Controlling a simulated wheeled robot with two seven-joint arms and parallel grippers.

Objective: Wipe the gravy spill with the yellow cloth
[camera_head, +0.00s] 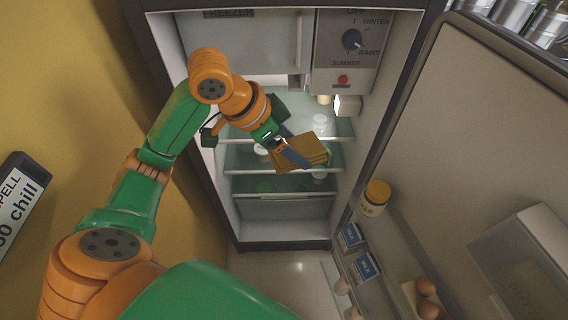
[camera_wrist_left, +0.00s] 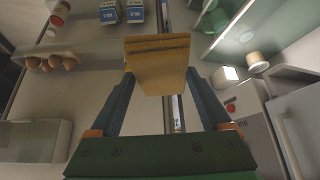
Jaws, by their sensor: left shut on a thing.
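The yellow cloth (camera_head: 306,150) is a folded, brownish-yellow pad. My left gripper (camera_head: 291,153) is shut on it and holds it in front of the open fridge's glass shelves. In the left wrist view the cloth (camera_wrist_left: 158,62) sits between the two blue-grey fingers of the left gripper (camera_wrist_left: 160,80). I cannot make out the gravy spill in either view; the arm and cloth cover part of the shelves. My right gripper is not in view.
The fridge's glass shelves (camera_head: 248,184) hold a few small containers. The open door (camera_head: 480,130) stands to the right, with a yellow-lidded jar (camera_head: 375,197), blue-and-white milk cartons (camera_head: 366,267) and eggs (camera_head: 427,287). The freezer compartment (camera_head: 240,42) and dial panel (camera_head: 352,60) are above.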

